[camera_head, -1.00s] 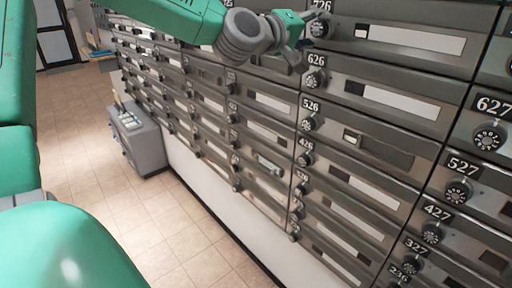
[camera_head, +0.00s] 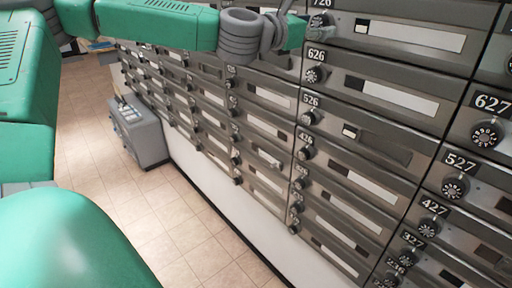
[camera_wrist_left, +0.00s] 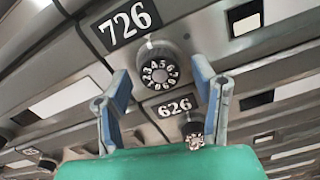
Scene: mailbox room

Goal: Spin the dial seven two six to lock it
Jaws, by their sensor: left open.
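The 726 dial (camera_wrist_left: 160,72) is a round black knob with white numerals, below its black 726 plate (camera_wrist_left: 124,24) in the left wrist view. My left gripper (camera_wrist_left: 160,67) is open, with one blue-lined finger on each side of this dial. The fingers look apart from it; their exact depth is unclear. In the head view my left gripper (camera_head: 301,27) is at the top middle, against the mailbox wall beside the partly cut-off 726 plate (camera_head: 321,3), and largely hides the dial. My right gripper is not in view.
The 626 dial (camera_wrist_left: 194,134) sits just below, near my right-hand finger in the wrist view. Rows of grey mailbox doors (camera_head: 400,100) with similar dials fill the wall. A grey box (camera_head: 138,130) stands on the tiled floor at left. The floor between is clear.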

